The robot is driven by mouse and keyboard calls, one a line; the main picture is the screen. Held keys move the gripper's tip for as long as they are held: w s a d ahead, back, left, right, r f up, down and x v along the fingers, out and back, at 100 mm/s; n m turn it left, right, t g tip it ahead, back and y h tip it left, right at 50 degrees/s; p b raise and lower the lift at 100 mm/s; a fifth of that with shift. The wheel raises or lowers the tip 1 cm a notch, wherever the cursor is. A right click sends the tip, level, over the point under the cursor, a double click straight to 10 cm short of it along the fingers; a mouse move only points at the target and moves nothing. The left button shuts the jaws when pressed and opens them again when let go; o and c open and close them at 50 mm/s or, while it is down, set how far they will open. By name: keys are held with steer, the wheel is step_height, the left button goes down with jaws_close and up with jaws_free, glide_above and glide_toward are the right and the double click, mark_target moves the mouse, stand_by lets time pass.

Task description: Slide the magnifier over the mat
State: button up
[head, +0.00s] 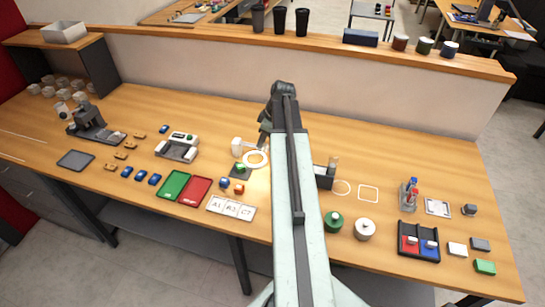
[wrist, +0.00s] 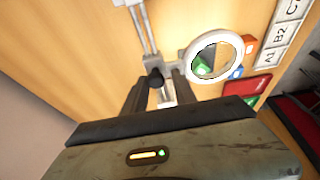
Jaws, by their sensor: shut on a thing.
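The magnifier is a white ring-shaped lens (head: 255,159) on a jointed stand, left of my arm in the head view. The ring also shows in the wrist view (wrist: 237,47), with a metal rod and a dark knob near it. My gripper (wrist: 162,98) is shut on a small light-coloured part of the magnifier beside that knob. In the head view my gripper (head: 264,138) is partly hidden, just behind the ring. The small dark mat (head: 237,186) lies in front and left of the ring, with a green piece (head: 240,168) on it. Through the lens, green shows in the wrist view.
Green (head: 174,185) and red (head: 194,190) trays and a lettered card (head: 231,208) are nearby. A device (head: 178,147) stands left, and a dark holder (head: 324,178) stands right of my arm.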

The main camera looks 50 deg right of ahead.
steer(key=shift+w+a+f, duration=0.15)
steer(key=shift+w+a, duration=0.4)
steer(key=shift+w, duration=0.25)
steer(key=shift+w+a+f, duration=0.2)
steer(key=shift+w+a, duration=0.3)
steer(key=shift+w, duration=0.25)
steer(key=shift+w+a+f, duration=0.15)
steer(key=shift+w+a, duration=0.4)
steer(key=shift+w, duration=0.25)
steer(key=o, duration=0.8)
steer(key=shift+w+d+r+p, duration=0.1)
steer(key=shift+w+r+p, duration=0.1)
steer(key=shift+r+p, duration=0.45)
steer(key=r+p, duration=0.1)
steer(key=p, duration=0.1)
steer(key=r+p, duration=0.4)
steer(key=shift+w+d+r, duration=0.1)
steer(key=shift+w+d, duration=0.2)
steer(key=shift+w, duration=0.05)
steer(key=shift+w+a, duration=0.1)
